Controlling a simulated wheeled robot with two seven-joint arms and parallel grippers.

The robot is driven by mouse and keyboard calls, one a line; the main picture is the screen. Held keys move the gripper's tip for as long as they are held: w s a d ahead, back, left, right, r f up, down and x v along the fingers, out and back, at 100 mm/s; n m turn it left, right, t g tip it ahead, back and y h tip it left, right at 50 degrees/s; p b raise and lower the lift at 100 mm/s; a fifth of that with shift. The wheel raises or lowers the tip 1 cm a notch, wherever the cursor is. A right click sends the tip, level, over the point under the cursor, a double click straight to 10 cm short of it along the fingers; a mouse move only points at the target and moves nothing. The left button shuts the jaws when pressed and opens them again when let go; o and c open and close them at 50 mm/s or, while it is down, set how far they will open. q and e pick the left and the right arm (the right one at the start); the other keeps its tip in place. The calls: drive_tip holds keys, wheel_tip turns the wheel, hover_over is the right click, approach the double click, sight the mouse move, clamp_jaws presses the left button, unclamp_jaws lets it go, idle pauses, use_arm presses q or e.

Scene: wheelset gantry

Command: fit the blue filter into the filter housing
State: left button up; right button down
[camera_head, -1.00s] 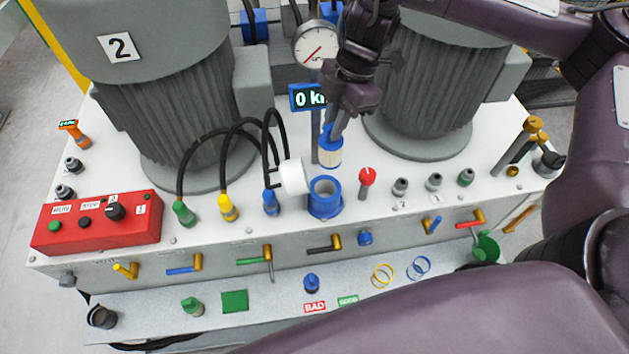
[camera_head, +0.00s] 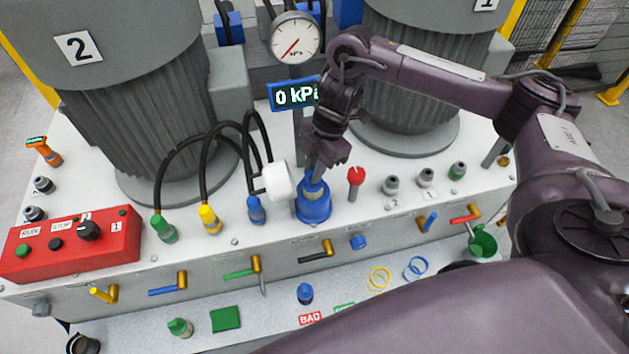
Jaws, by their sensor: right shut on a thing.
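The filter housing (camera_head: 314,211) is a blue cup standing on the white bench top, just right of a white round cap. The blue filter (camera_head: 313,188) has a blue top and stands in the mouth of the housing; its lower part is hidden inside. My right gripper (camera_head: 316,172) is above the housing, pointing down, shut on the filter's top. How deep the filter sits is hard to tell. My left gripper is not in view.
The white cap (camera_head: 279,181) stands close left of the housing, beside several black hoses. A red knob (camera_head: 355,176) is close on the right. The display (camera_head: 294,95) and gauge (camera_head: 296,38) stand behind. Valve handles line the front face.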

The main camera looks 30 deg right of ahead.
drive_tip(key=shift+f+b, duration=0.45)
drive_tip(key=shift+f, duration=1.5)
drive_tip(key=shift+f, duration=0.1)
drive_tip(key=c, duration=1.4)
unclamp_jaws()
drive_tip(key=p+v, duration=0.3)
drive_tip(key=v, duration=0.9)
